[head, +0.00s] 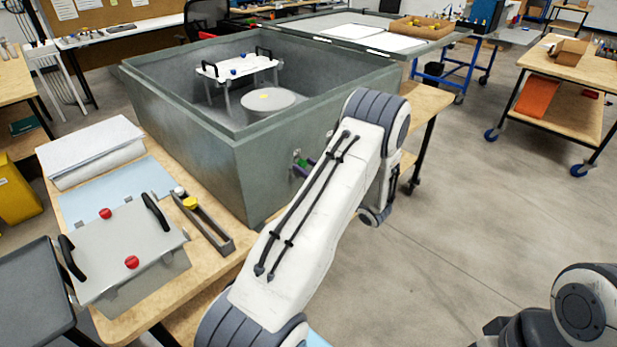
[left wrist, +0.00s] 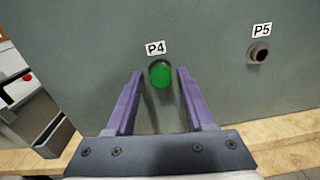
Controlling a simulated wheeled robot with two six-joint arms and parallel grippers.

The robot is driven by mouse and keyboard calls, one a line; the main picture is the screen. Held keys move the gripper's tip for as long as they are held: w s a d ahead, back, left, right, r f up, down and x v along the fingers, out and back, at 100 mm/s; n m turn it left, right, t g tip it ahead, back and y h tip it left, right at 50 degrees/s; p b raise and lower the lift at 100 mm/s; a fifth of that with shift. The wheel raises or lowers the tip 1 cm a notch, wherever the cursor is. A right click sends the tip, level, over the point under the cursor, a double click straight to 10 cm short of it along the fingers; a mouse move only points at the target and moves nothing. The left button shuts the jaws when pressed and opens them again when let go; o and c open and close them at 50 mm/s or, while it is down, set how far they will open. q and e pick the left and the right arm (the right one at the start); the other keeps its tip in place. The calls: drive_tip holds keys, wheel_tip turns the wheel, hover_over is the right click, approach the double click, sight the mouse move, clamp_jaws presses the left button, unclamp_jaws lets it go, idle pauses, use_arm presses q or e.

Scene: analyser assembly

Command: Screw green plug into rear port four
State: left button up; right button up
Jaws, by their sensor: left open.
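The green plug (left wrist: 160,74) sits at the port under the P4 label (left wrist: 155,48) on the grey wall of the analyser housing. It hides most of that port, and I cannot tell how deep it sits. My left gripper (left wrist: 160,72) is open, with one purple finger on each side of the plug and a visible gap to each. In the head view the plug (head: 300,161) shows small beside the purple fingers (head: 304,169), mostly behind my left arm. My right gripper is out of view.
An open port (left wrist: 259,54) lies under the P5 label to the right. The grey housing (head: 185,140) stands on a wooden bench (head: 222,262). A lidded box with red knobs (head: 133,240) and a rack with a yellow plug (head: 190,203) lie left. Clear floor (head: 450,190) lies right.

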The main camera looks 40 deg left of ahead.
use_arm(q)
drive_tip(key=n+b, duration=0.4)
drive_tip(key=b, duration=0.1)
drive_tip(key=n+b, duration=0.9)
drive_tip(key=shift+s+f+b, duration=0.15)
drive_tip(key=shift+s+b, duration=0.1)
drive_tip(key=shift+b, duration=0.05)
clamp_jaws()
